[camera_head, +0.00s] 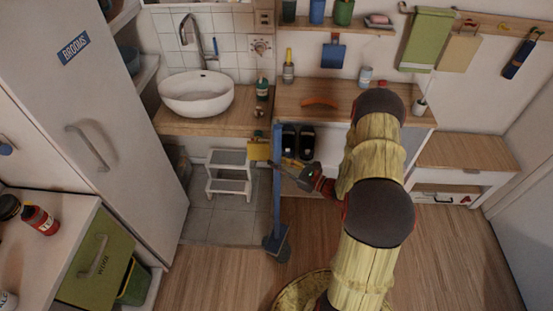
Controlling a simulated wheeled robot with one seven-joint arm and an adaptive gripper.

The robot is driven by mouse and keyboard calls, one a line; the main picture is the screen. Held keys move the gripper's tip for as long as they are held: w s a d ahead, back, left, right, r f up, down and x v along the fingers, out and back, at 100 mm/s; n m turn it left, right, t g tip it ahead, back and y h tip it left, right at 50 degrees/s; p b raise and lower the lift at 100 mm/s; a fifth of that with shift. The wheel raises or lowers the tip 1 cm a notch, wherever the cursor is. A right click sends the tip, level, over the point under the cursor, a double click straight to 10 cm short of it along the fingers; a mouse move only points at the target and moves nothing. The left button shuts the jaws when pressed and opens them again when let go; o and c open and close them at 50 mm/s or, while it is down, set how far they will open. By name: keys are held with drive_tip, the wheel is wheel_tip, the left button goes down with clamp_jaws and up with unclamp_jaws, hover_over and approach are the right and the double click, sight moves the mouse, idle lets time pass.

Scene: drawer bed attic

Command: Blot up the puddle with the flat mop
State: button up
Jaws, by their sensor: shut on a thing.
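The flat mop (277,205) stands nearly upright in the middle of the view. It has a long blue handle and a dark blue-grey flat head (277,245) low down, by the border of the grey tiles and the wood floor. My gripper (277,163) reaches in from the right and is shut on the mop's handle, around its upper middle. I cannot make out the puddle clearly; part of the floor is hidden by the mop head and my arm.
A white step stool (229,172) stands on the grey tiles (212,222) under the sink counter (222,123). Dark slippers (306,142) are behind the mop. A tall white cabinet (120,130) bounds the left. Wood floor (225,277) is open in front and right.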

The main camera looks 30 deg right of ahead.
sight(277, 172)
drive_tip(key=shift+f+b, duration=2.45)
drive_tip(key=shift+f, duration=0.95)
